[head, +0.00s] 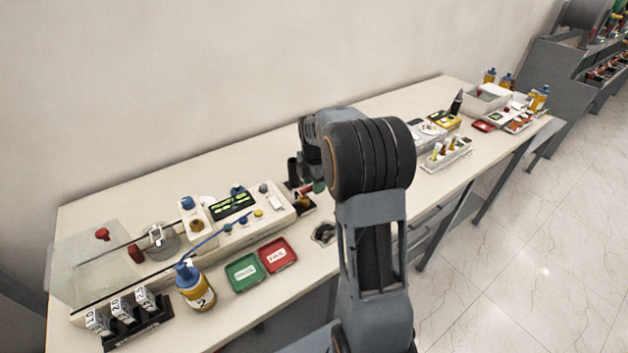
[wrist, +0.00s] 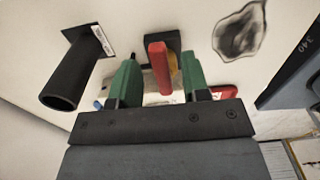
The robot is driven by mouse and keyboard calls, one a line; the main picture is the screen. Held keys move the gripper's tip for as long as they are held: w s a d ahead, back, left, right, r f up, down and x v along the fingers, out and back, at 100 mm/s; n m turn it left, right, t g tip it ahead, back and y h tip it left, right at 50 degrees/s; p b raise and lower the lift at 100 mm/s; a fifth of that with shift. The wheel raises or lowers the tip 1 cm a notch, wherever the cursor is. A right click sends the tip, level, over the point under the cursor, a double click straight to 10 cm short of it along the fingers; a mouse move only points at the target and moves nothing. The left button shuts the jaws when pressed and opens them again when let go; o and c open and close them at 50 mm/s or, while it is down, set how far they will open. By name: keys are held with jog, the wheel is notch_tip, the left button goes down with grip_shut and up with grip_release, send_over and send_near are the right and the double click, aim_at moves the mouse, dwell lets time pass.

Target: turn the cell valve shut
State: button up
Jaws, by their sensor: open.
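A red lever handle (wrist: 158,68), which looks like the cell valve's handle, stands between my gripper's two green fingers in the wrist view. A dark block and a yellowish part show behind it. My gripper (wrist: 160,72) is open, with one finger on each side of the handle; whether either finger touches it I cannot tell. In the head view my gripper (head: 318,186) is mostly hidden by my own arm, low over the bench beside a small dark unit (head: 304,204). The valve is largely hidden there.
A black tube (wrist: 62,92) stands left of my gripper in the wrist view. In the head view, an instrument with a lit display (head: 232,205), a green tray (head: 238,281), a red tray (head: 270,265) and a blue-capped bottle (head: 197,294) occupy the bench at left.

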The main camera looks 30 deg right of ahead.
notch_tip(320, 180, up, 14)
dwell(0.6)
jog(key=shift+f, duration=0.1)
dwell(0.4)
jog(key=s+a+f+m+t, duration=0.2)
jog(key=s+a+m, duration=0.4)
jog(key=s+m, duration=0.3)
jog(key=s+a+f+m+t, duration=0.2)
jog(key=s+a+m, duration=0.4)
jog(key=s+m, duration=0.4)
jog(key=shift+s+a+f, duration=0.25)
jog(key=shift+s+f, duration=0.15)
jog(key=shift+f, duration=0.3)
